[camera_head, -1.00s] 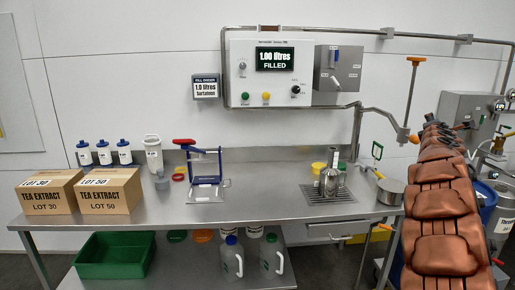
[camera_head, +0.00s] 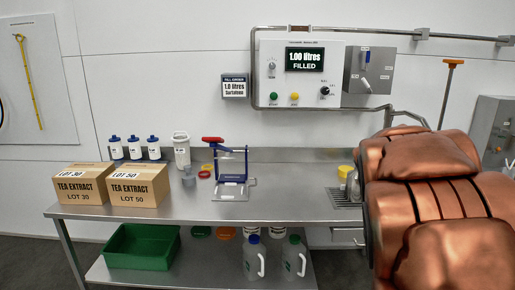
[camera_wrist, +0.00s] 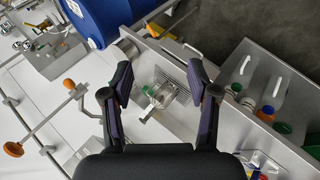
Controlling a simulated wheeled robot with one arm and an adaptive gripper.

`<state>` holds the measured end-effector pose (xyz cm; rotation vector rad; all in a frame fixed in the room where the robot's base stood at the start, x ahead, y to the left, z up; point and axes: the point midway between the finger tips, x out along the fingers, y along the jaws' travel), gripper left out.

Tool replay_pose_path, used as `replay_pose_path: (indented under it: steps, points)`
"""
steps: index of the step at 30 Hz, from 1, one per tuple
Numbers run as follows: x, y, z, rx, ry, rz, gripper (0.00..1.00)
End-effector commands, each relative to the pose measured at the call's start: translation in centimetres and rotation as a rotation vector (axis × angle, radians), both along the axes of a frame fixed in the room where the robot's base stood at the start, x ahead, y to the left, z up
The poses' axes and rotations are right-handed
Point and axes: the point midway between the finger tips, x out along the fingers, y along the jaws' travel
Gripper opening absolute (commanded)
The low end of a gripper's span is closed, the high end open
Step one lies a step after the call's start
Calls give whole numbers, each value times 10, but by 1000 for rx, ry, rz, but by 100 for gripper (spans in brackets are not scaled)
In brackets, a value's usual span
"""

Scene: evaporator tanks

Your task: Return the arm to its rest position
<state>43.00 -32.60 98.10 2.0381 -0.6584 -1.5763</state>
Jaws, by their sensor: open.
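My gripper (camera_wrist: 160,85) shows in the wrist view with its two dark fingers spread apart and nothing between them. In the head view my copper-coloured arm fills the right side, and my gripper is not visible there. The arm hides the right part of the bench, where the jug and grate mostly are.
The steel bench (camera_head: 290,207) carries two tea extract boxes (camera_head: 138,184), several white bottles and a blue-framed stand (camera_head: 232,172). A panel (camera_head: 303,72) reads 1.00 litres, filled. A green crate (camera_head: 142,246) and jugs sit below. A blue drum (camera_wrist: 105,18) stands near the gripper.

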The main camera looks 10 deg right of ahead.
Motion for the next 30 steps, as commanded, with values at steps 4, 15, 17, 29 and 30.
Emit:
replay_pose_path:
  steps: [4, 15, 17, 29, 30]
  points:
    - [-36, 78, -40, 181, 42, -31, 60]
    - [-152, 243, -112, 538, 260, -73, 60]
    - [-170, 261, -118, 572, 300, -75, 60]
    - [-250, 327, -118, 694, 475, -79, 60]
    - [-249, 326, -113, 693, 471, -77, 60]
